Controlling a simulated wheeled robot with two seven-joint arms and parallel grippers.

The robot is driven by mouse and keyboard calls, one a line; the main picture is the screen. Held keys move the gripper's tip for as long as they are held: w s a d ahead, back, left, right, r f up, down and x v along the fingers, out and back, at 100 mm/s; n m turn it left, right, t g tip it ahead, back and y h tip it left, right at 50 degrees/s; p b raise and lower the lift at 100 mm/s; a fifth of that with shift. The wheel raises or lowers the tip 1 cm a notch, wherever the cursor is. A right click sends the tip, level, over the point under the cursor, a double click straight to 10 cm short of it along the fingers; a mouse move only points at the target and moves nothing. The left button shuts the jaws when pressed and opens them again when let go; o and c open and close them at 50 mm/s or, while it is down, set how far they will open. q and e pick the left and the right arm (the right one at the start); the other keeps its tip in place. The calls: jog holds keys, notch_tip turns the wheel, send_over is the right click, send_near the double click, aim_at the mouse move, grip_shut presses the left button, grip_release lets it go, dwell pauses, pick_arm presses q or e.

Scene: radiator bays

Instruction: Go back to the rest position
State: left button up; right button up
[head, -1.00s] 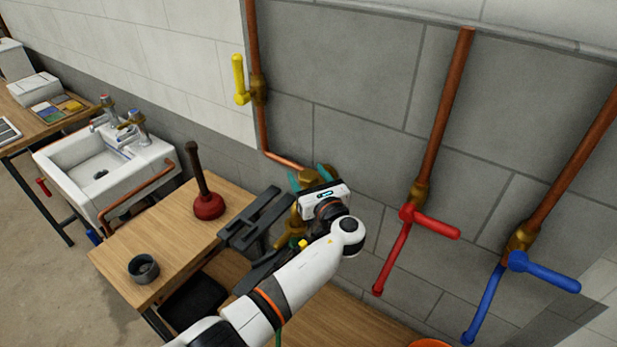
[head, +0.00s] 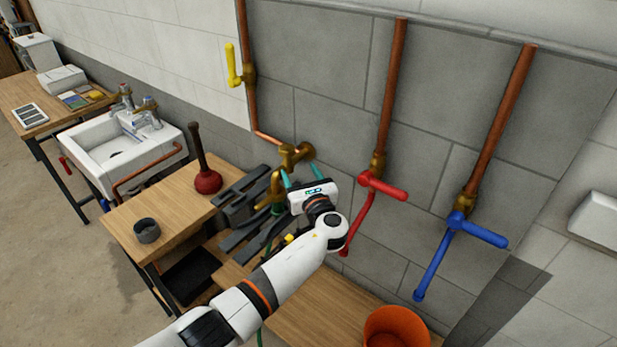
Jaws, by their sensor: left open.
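My left gripper (head: 298,175) is in front of the wall, its teal fingers spread apart and pointing up towards a brass tap (head: 291,157) on a copper pipe. I see nothing held between the fingers. Whether a finger touches the tap cannot be told from this angle. My left arm comes in from the bottom left across the bench. My right gripper is out of the picture.
A red valve lever (head: 383,187) and a blue valve lever (head: 478,230) stick out right of my gripper. A bench (head: 320,308) with an orange bucket (head: 396,328) lies below. A plunger (head: 207,181), a dark cup (head: 147,230) and a sink (head: 120,150) stand left.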

pick_arm(q)
jog(key=s+a+f+n+g+h+b, duration=0.1)
jog(key=s+a+f+n+g+b, duration=0.15)
jog(key=s+f, duration=0.8)
jog(key=s+a+f+n+g+h+b, duration=0.1)
jog(key=s+a+f+n+g+h, duration=0.2)
jog(key=f, duration=1.4)
jog(key=s+a+f+n+g+b, duration=0.15)
jog(key=s+f+n+g, duration=0.35)
jog(key=f, duration=0.9)
jog(key=s+a+f+n+g+h+b, duration=0.15)
jog(key=s+f+n, duration=0.25)
jog(key=s+f, duration=0.55)
jog(key=s+a+f+n+g+h+b, duration=0.1)
jog(key=s+a+f+n, duration=0.4)
jog(key=s, duration=0.7)
jog(key=s+a+f+n+g+b, duration=0.1)
jog(key=s+f+n, duration=0.3)
jog(key=s, duration=0.7)
jog(key=s+a+f+n+g+b, duration=0.1)
jog(key=s+f+n, duration=0.3)
jog(key=s, duration=0.7)
jog(key=shift+s+a+f+n+h+b, duration=0.45)
jog(key=shift+a+n, duration=0.1)
jog(key=shift+n, duration=0.1)
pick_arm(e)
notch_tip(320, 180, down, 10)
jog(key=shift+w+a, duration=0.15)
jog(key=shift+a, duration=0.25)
